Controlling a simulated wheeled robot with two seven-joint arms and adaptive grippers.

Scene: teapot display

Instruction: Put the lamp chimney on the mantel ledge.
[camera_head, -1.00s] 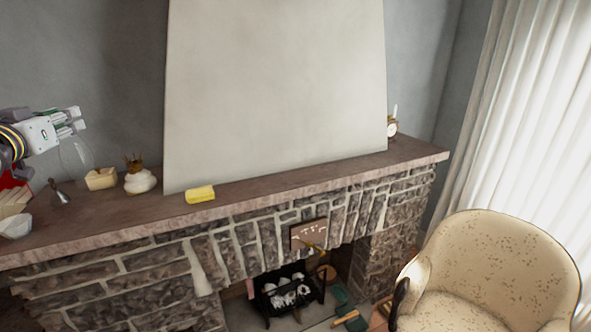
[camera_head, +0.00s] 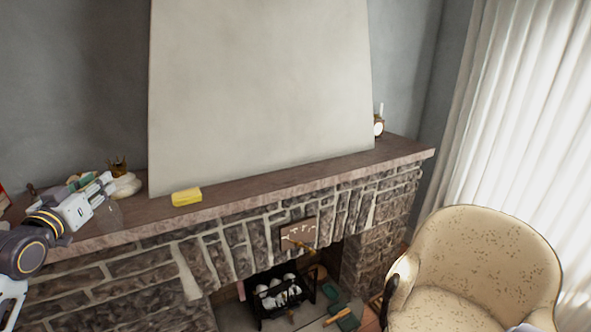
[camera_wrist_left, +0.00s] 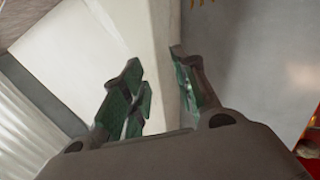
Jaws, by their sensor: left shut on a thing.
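The mantel ledge (camera_head: 262,186) is a brown shelf running across the stone fireplace. My left gripper (camera_head: 106,187) is over its left part, in front of the objects there, and is shut on the lamp chimney (camera_head: 109,214). The chimney is clear glass and shows only as a faint shape below the fingers, against the ledge and its front edge. I cannot tell whether it touches the ledge. The left wrist view shows the green-padded fingers (camera_wrist_left: 162,95) with a gap between them; the glass is not distinct there. My right gripper is not in view.
A yellow block (camera_head: 186,197) lies on the ledge right of the gripper. A white rounded pot (camera_head: 126,186) stands behind the fingers. A small clock (camera_head: 379,127) stands at the far right end. The ledge between block and clock is clear. An armchair (camera_head: 480,255) stands at the right.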

